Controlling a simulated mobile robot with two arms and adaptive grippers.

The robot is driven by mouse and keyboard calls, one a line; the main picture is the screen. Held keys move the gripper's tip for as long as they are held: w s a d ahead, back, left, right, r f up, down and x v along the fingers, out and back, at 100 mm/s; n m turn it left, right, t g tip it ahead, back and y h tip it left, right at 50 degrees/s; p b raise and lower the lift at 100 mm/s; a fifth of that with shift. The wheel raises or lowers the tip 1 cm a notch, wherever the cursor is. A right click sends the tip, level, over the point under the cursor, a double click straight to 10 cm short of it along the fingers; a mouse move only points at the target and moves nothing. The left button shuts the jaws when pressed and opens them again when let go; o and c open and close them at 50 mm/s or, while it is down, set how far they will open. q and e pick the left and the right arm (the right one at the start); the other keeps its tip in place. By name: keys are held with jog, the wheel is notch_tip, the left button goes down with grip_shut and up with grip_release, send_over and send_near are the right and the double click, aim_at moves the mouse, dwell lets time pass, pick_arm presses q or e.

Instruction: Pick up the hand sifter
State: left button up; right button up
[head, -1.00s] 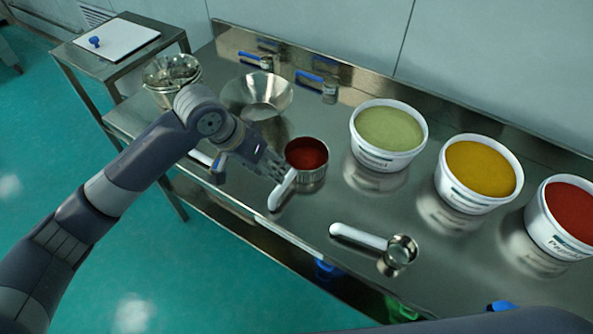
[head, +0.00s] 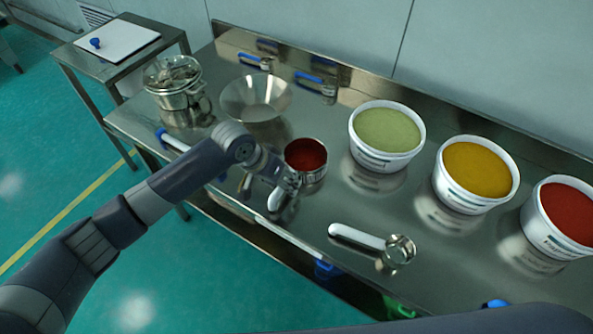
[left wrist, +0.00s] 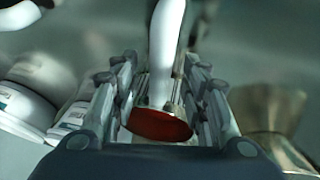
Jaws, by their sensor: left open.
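The hand sifter (head: 313,173) is a small metal cup with red powder in it and a white handle. It stands on the steel table in the head view, its handle pointing toward the front edge. My left gripper (head: 288,187) is at the near side of the cup, over the handle, and hides part of it. In the left wrist view the open fingers of the left gripper (left wrist: 161,82) are on either side of the sifter's white handle (left wrist: 166,45), with the red-filled cup (left wrist: 160,125) between them. I cannot tell whether they touch. My right gripper is not in view.
A metal scoop (head: 355,236) with a white handle lies to the right. Tubs of green (head: 384,163), yellow (head: 470,200) and red (head: 548,237) powder stand along the back. A wide metal bowl (head: 240,105) and a lidded metal pot (head: 172,98) are on the left.

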pick_arm(q)
grip_shut()
dwell(0.3)
jog(key=shift+r, duration=0.4)
notch_tip(320, 180, up, 3)
jog(key=shift+w+f+b, duration=0.1)
jog(key=shift+f+b, duration=0.1)
jog(key=shift+b, duration=0.35)
jog(key=s+a+r+b, duration=0.1)
jog(key=s, duration=1.5)
jog(key=shift+a+r+b, duration=0.3)
jog(key=shift+b, duration=0.1)
